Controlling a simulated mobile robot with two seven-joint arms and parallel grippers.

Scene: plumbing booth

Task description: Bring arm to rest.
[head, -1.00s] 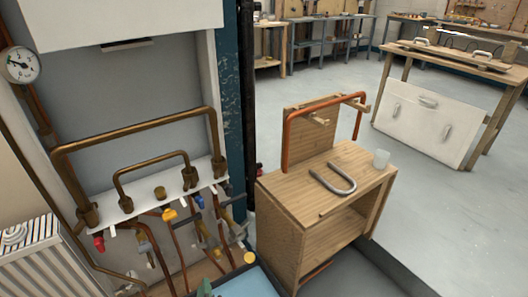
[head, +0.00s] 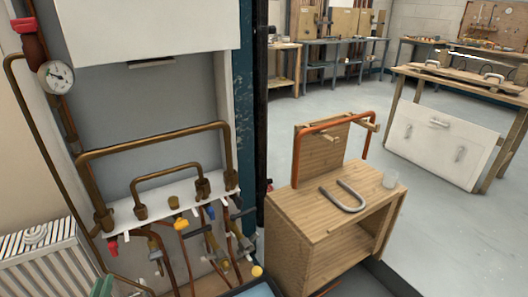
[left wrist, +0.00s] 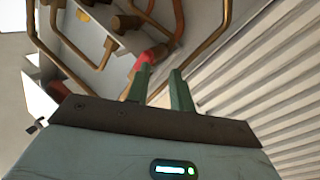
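My left gripper (head: 103,287) shows only as a bit of green at the bottom edge of the head view, in front of the radiator and pipes. In the left wrist view its two green fingers (left wrist: 158,88) stand apart with nothing held between them. Behind them are a red valve handle (left wrist: 146,60) and copper pipes; I cannot tell how far off these are. My right gripper is in neither view.
A white radiator (head: 55,262) stands at left, beside the pipe manifold (head: 155,208) with its valves.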

